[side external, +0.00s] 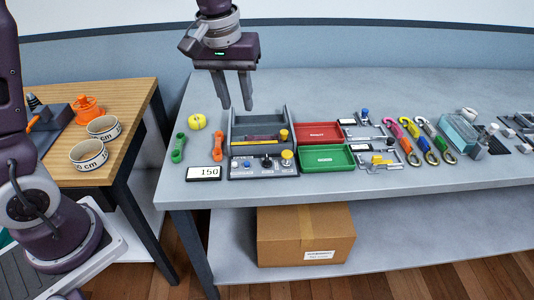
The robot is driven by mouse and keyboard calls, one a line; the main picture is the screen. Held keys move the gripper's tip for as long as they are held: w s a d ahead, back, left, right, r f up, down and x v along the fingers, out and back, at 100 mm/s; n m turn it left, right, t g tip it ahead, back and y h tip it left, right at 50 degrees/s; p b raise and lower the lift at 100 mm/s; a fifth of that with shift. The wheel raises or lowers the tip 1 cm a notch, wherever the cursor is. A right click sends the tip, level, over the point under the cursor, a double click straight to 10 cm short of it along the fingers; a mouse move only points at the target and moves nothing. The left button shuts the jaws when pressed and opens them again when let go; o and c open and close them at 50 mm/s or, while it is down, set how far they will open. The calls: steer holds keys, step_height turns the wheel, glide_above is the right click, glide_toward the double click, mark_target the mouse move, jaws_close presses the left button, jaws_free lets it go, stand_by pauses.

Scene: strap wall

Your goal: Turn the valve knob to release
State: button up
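My gripper (237,106) hangs in the air above the back of the grey table, fingers pointing down. Its two fingers are apart with nothing between them. Below it, slightly right, stands a grey open-topped box (235,122) with a control panel (255,166) at its front. A round yellow knob (287,157) sits at the panel's right end, and small blue and dark knobs sit to its left. Another yellow knob-like part (284,135) is at the box's right side. Which knob is the valve knob, and its setting, I cannot tell. The gripper touches none of them.
Red (319,134) and green (326,158) trays, then several coloured hooks, are right. The front table strip is clear.

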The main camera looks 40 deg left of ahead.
mark_target(267, 157)
steer(key=w+f+n, duration=0.1)
steer(key=w+f, duration=0.1)
steer(key=f, duration=0.2)
steer(key=w+f+n+g, duration=0.1)
steer(key=w+f, duration=0.2)
steer(key=f, duration=0.1)
steer(key=w+f, duration=0.3)
steer(key=f, duration=0.1)
steer(key=shift+d+f+n+g, duration=0.1)
steer(key=shift+d+n+g, duration=0.3)
step_height(267, 157, down, 8)
steer(key=shift+w+f, duration=0.15)
jaws_close()
